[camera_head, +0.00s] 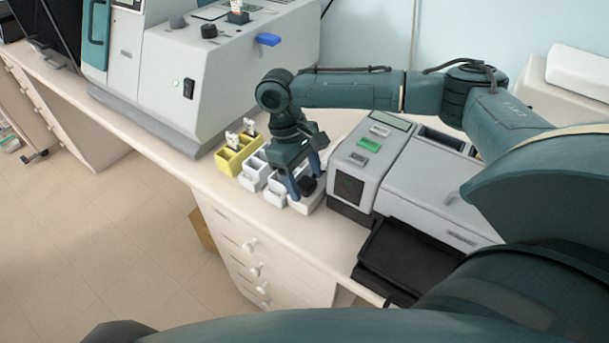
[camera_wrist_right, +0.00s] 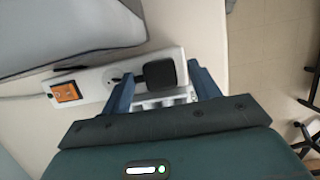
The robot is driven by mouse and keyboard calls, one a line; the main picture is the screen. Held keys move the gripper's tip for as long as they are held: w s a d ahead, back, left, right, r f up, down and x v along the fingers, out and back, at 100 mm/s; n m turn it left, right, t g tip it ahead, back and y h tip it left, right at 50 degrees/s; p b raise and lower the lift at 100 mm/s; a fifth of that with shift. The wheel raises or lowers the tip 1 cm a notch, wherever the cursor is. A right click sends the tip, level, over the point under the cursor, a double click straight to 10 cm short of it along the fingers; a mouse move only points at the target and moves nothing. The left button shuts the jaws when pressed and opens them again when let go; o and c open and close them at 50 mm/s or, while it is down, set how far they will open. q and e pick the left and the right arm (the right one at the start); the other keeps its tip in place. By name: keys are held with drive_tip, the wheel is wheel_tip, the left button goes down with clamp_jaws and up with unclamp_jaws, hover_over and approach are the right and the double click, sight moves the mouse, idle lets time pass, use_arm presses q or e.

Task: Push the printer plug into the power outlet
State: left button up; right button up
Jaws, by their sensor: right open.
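The printer plug is a black, square-cornered block (camera_wrist_right: 160,73), and it also shows dark between my fingers in the head view (camera_head: 307,185). It sits at the right end of the white power outlet strip (camera_wrist_right: 90,84) in the wrist view. Whether its pins are fully in cannot be seen. The strip has an orange switch (camera_wrist_right: 66,92) and a bare socket beside the plug. My right gripper (camera_wrist_right: 163,88) is open and points down, with one blue finger on each side of the plug. It also shows in the head view (camera_head: 305,180). My left gripper is out of view.
The grey printer (camera_head: 425,180) with a black tray (camera_head: 405,262) stands right of my gripper. Small white containers (camera_head: 257,168) and a yellow rack (camera_head: 235,158) stand left. A large grey machine (camera_head: 230,70) is behind. The bench front edge is close.

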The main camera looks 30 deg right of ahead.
drive_tip(key=shift+w+r, duration=0.15)
drive_tip(key=shift+r, duration=0.15)
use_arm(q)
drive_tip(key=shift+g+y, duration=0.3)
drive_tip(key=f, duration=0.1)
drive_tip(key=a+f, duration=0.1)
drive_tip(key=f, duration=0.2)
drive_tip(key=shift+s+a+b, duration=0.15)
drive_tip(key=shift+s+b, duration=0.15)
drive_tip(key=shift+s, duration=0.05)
use_arm(e)
drive_tip(key=v, duration=1.2)
drive_tip(key=shift+r, duration=0.25)
drive_tip(key=shift+a, duration=0.15)
